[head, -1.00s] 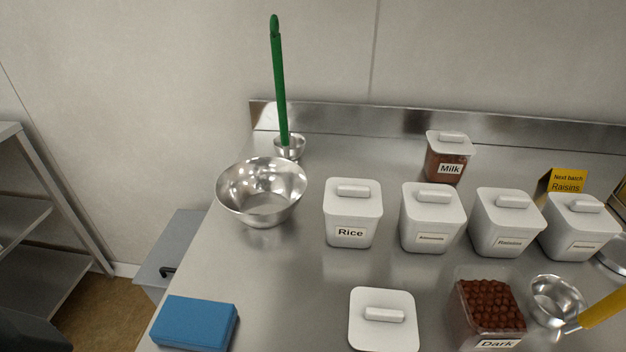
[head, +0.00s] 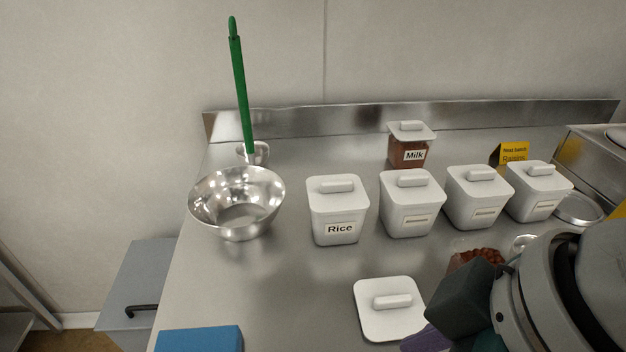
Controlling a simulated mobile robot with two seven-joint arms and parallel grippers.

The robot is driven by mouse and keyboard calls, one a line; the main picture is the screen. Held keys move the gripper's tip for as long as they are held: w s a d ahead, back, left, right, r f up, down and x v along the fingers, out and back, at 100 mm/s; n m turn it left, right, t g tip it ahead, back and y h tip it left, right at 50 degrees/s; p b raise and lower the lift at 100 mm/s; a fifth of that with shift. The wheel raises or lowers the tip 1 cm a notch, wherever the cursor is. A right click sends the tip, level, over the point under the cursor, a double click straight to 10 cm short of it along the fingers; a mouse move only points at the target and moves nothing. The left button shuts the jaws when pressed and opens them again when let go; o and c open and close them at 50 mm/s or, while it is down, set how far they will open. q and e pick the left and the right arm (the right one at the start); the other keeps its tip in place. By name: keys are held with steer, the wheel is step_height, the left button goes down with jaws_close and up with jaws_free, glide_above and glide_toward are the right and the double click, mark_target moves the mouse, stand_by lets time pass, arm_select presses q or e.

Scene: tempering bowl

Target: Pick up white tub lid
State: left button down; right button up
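A loose white tub lid (head: 385,325) with a raised bar handle lies flat on the steel counter, at the lower middle of the head view. My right gripper (head: 445,325) is just right of the lid, with dark grey parts and a purple part near the lid's right corner. Its fingers are partly cut off by the lower edge, so their opening and any contact with the lid are unclear. The open tub of dark pieces (head: 478,257) is mostly hidden behind my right arm. My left gripper is out of view.
Several lidded white tubs stand in a row behind the lid, from the Rice tub (head: 338,215) rightward. A Milk tub (head: 408,150) stands farther back. A steel bowl (head: 237,205) is at left, and a blue block (head: 200,340) at front left. The counter left of the lid is clear.

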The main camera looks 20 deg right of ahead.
steer(key=w+a+f+n+b, duration=0.2)
steer(key=w+n+b, duration=0.1)
steer(key=w+n, duration=0.1)
steer(key=n+g+h+b, duration=0.2)
steer(key=n+g+b, duration=0.25)
steer(key=b, duration=0.25)
glide_above(403, 297)
steer(key=shift+s+d+f+n+t, duration=0.15)
steer(key=shift+d+f+t, duration=0.1)
steer(key=shift+f, duration=0.4)
steer(key=shift+w+d+f+n+t, duration=0.1)
steer(key=shift+f+t, duration=0.1)
steer(key=shift+f, duration=0.4)
steer(key=f, duration=0.3)
steer(key=f+b, duration=0.1)
steer(key=f, duration=0.1)
steer(key=shift+a+f, duration=0.3)
steer(key=shift+f, duration=0.05)
steer(key=shift+c, duration=0.2)
jaws_close()
